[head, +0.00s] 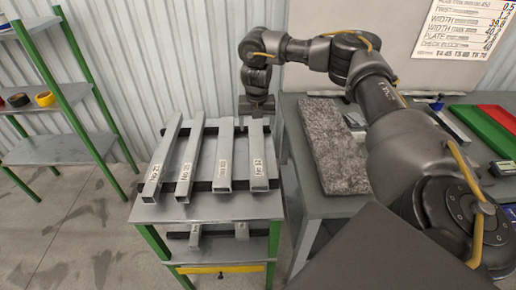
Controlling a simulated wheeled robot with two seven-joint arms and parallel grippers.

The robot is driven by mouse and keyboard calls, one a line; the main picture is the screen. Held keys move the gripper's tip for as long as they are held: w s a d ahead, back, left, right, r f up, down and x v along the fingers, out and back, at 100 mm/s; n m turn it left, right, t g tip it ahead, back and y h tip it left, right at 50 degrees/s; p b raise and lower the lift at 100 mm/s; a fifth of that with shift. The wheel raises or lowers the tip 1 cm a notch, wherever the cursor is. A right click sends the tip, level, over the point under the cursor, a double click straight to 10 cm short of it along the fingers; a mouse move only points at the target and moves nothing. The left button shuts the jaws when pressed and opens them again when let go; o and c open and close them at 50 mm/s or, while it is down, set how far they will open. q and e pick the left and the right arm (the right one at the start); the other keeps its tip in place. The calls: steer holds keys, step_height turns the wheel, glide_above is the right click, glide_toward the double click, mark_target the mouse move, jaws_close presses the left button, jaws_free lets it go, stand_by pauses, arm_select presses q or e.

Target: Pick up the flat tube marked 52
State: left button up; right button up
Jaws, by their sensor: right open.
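Several grey square tubes lie side by side on the runout table (205,212), pointing away from me. They are the far-left tube (163,158), the second tube (189,160), the third tube (224,155) and the far-right tube (258,150). Each bears a small white label, too small to read surely, so I cannot tell which is marked 52. My right gripper (257,112) is open and points down at the far ends of the two right-hand tubes. Its fingertips are hard to make out, and I cannot tell whether it touches a tube. My left gripper is out of view.
Dark cross bars lie under the tubes. A bench with a grey stone slab (333,145) and red and green trays (483,128) stands right. A green-framed shelf (60,150) with tape rolls (45,99) stands left.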

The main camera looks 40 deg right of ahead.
glide_above(257, 145)
steer(key=f, duration=0.5)
steer(key=shift+s+a+p, duration=0.35)
steer(key=shift+s+p, duration=0.05)
steer(key=shift+f, duration=0.2)
steer(key=f, duration=0.1)
steer(key=f+p, duration=0.1)
steer(key=f, duration=0.1)
steer(key=f+p, duration=0.1)
steer(key=shift+w+d+f, duration=0.2)
steer(key=shift+w, duration=0.1)
steer(key=shift+f, duration=0.25)
steer(key=c, duration=1.5)
steer(key=shift+o, duration=0.2)
steer(key=shift+r, duration=0.1)
